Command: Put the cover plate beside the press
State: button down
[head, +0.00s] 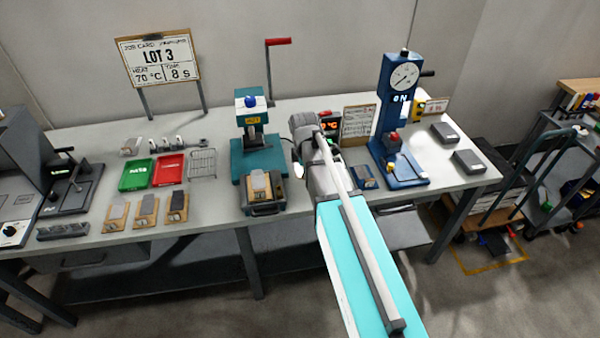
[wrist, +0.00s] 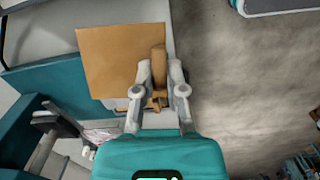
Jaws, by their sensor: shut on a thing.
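The cover plate appears to be the flat tan square (wrist: 108,50) in the wrist view, with a brown upright grip (wrist: 158,66) at its right side. My gripper (wrist: 160,75) is shut on that grip. The plate overlaps the teal press base (wrist: 45,90) and lies close to the table's front edge; I cannot tell whether it touches the tabletop. In the head view my arm hides the gripper and plate. The teal press (head: 252,140) with a red-handled lever stands just left of my arm.
A dark mould (head: 263,207) with a tan-and-grey piece sits before the teal press. A blue press (head: 398,130) with a dial stands to the right. Green (head: 136,175) and red (head: 169,168) trays and several small blocks lie to the left. Floor shows beyond the table edge.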

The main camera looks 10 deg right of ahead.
jog(key=shift+w+a+r+n+h, duration=0.15)
jog(key=shift+r+n+h, duration=0.2)
jog(key=shift+h, duration=0.65)
jog(key=shift+w+a+r+n+h, duration=0.15)
jog(key=shift+r+n+h, duration=0.2)
jog(key=shift+r+h, duration=0.65)
jog(key=shift+w+f, duration=0.1)
jog(key=shift+f, duration=0.2)
jog(key=w+f+b, duration=0.8)
jog(key=w+f, duration=0.1)
jog(key=w, duration=0.4)
jog(key=shift+b, duration=0.3)
